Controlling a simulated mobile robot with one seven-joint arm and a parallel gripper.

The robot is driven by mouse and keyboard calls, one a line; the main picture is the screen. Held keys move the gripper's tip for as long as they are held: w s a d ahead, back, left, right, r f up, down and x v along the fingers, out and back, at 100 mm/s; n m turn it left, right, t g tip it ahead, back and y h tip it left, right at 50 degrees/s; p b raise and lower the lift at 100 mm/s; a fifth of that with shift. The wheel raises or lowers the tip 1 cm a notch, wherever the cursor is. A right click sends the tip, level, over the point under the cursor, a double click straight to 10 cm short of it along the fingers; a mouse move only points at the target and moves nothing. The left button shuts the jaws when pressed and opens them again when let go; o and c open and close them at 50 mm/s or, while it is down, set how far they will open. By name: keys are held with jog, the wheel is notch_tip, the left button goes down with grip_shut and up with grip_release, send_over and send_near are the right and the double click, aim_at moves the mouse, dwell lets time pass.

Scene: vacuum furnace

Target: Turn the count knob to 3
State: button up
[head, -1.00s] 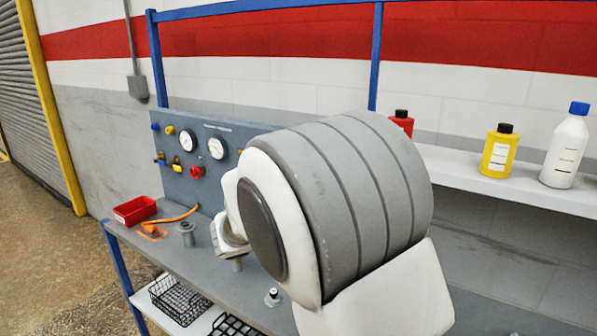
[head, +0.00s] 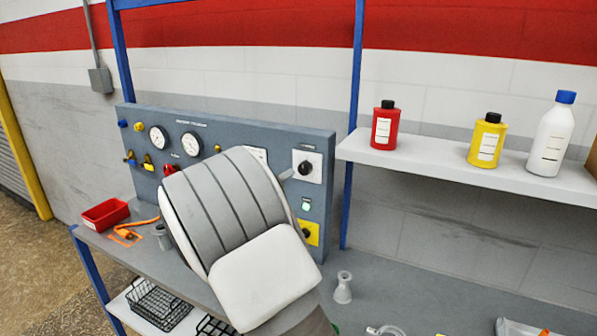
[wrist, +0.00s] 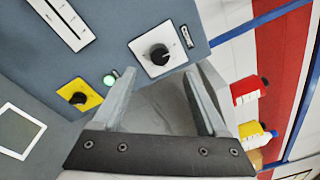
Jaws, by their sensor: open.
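A black round knob (head: 306,167) on a white square plate sits at the upper right of the grey panel (head: 150,122). It also shows in the wrist view (wrist: 158,55), with a pale pointer mark. Its label and setting are too small to read, so I cannot confirm that it is the count knob. A second black knob on a yellow plate (wrist: 79,97) is lower on the panel. My gripper (wrist: 163,78) is open and empty. Its fingers point at the panel, with the white-plate knob just beyond the gap. In the head view my arm hides most of the gripper.
A lit green button (wrist: 110,79) lies between the two knobs. Gauges (head: 158,139) and valves fill the panel's left. A shelf (head: 400,158) at the right holds red, yellow and white bottles.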

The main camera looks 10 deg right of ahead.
aim_at(302, 169)
jog(key=x, duration=0.9)
jog(key=shift+a, duration=0.1)
grip_shut()
